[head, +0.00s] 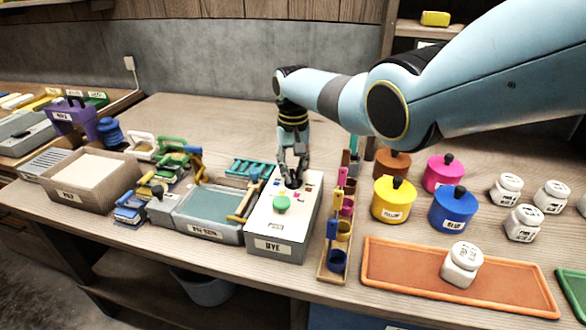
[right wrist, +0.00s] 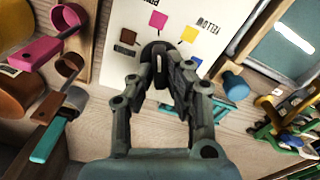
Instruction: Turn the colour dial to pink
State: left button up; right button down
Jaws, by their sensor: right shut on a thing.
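The white DYE box (head: 290,222) stands on the bench, with a green knob (head: 281,203) on the near part of its top. Its dial face shows in the right wrist view with pink (right wrist: 158,19), brown (right wrist: 128,36), yellow (right wrist: 190,34) and blue patches around it. My right gripper (head: 293,182) reaches down onto the far part of the box top. Its fingers (right wrist: 162,60) are closed around the dark dial knob, which they mostly hide. I cannot tell which colour the knob points to. My left gripper is not in view.
A rack of small coloured scoops (head: 336,235) stands close on the box's right. A grey basin (head: 208,233) is close on its left. Yellow (head: 393,203), blue (head: 453,212) and pink pots stand further right, behind an orange tray (head: 390,270).

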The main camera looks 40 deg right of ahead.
aim_at(293, 172)
jog(key=c, duration=1.3)
grip_release()
notch_tip(293, 172, up, 12)
